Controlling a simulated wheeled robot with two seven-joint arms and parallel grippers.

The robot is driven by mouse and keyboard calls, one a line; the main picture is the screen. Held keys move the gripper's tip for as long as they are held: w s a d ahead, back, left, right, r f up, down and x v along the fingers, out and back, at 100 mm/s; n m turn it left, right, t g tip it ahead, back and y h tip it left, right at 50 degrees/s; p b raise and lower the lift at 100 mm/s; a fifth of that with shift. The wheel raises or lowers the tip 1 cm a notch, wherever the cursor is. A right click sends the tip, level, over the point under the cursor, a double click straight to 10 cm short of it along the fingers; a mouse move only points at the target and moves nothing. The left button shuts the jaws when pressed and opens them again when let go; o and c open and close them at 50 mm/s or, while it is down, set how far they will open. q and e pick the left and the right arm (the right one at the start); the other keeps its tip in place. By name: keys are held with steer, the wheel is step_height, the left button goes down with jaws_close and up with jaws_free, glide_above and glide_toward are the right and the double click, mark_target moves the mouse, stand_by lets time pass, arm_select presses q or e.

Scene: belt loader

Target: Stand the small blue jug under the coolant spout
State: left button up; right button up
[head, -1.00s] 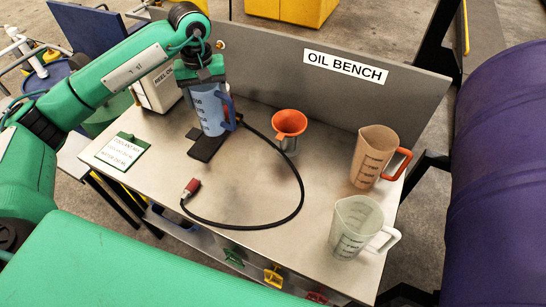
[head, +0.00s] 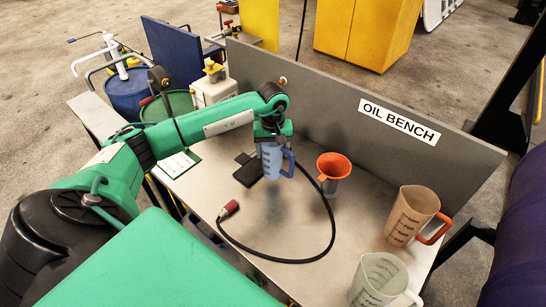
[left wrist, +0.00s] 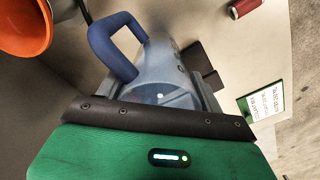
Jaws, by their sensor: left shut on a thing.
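The small blue jug (head: 271,160) is upright and held by my left gripper (head: 270,138). A shadow lies on the bench below it, so it hangs a little above the top, right of a black pad (head: 248,170). In the left wrist view the jug (left wrist: 165,75) sits between the fingers, its darker blue handle (left wrist: 112,45) to the left. A white pump with a pipe (head: 108,50) stands on a blue drum (head: 130,92) at the back left; I cannot tell if it is the coolant spout. My right gripper is not in view.
On the oil bench (head: 190,188) stand an orange funnel (head: 334,165), a tan jug (head: 410,215), a pale jug (head: 378,280) and a white container (head: 213,90). A black hose with a red end (head: 230,208) curves across the front. A green drum (head: 168,105) stands behind the arm.

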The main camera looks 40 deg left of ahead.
mark_target(272, 161)
arm_select(q)
step_height(272, 161, down, 4)
steer(key=shift+f+p, duration=0.25)
steer(key=shift+p, duration=0.5)
steer(key=shift+f+b, duration=0.35)
steer(key=shift+f, duration=0.1)
steer(key=o, duration=1)
steer(key=shift+r, duration=0.1)
